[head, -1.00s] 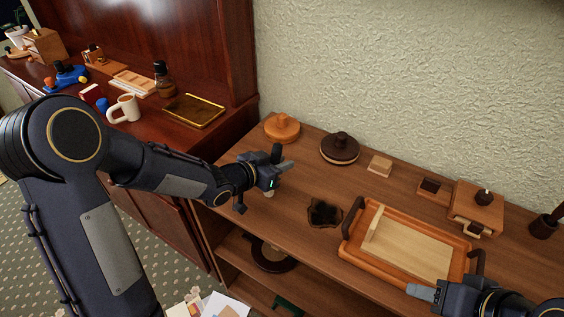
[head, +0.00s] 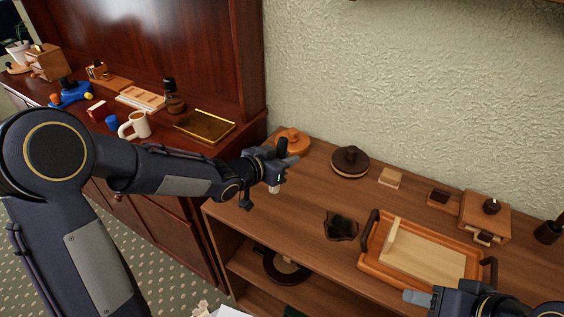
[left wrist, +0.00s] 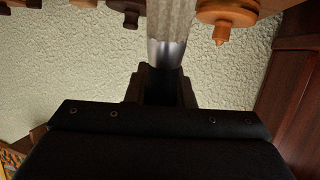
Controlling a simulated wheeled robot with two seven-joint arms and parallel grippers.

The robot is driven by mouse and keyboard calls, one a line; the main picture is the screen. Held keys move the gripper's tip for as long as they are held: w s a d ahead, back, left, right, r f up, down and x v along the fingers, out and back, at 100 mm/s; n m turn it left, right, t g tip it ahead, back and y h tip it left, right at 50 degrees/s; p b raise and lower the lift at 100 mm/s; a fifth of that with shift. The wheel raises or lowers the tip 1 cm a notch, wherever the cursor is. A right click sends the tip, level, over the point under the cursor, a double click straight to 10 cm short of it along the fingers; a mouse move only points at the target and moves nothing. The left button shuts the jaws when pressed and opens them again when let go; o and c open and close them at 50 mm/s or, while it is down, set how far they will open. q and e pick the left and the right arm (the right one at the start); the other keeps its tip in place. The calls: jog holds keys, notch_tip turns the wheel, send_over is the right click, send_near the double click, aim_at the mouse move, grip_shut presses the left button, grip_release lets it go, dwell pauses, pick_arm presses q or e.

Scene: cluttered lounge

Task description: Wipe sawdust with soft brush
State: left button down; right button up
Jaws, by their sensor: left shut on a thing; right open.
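My left gripper (head: 284,166) is shut on a brush. In the left wrist view, the brush has pale grey bristles (left wrist: 173,18) and a shiny metal collar (left wrist: 167,53). In the head view, only its pale lower tip (head: 274,188) and dark upper end (head: 282,146) show around the jaws. The brush looks roughly upright over the left part of the brown wooden shelf top (head: 300,205); I cannot tell whether it touches. My right gripper (head: 418,298) is open at the bottom right, in front of the tray, and partly cut off. I cannot make out any sawdust.
An orange tray (head: 364,262) holding a pale board stands on the right. A dark star-shaped thing (head: 341,228) lies beside it. An orange round lidded thing (head: 292,143), a dark round one (head: 350,161) and a small wooden block (head: 391,178) line the back. The left shelf top is mostly clear.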

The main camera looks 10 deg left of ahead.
pick_arm(q)
jog(key=shift+r+p, duration=0.4)
jog(key=shift+r, duration=0.7)
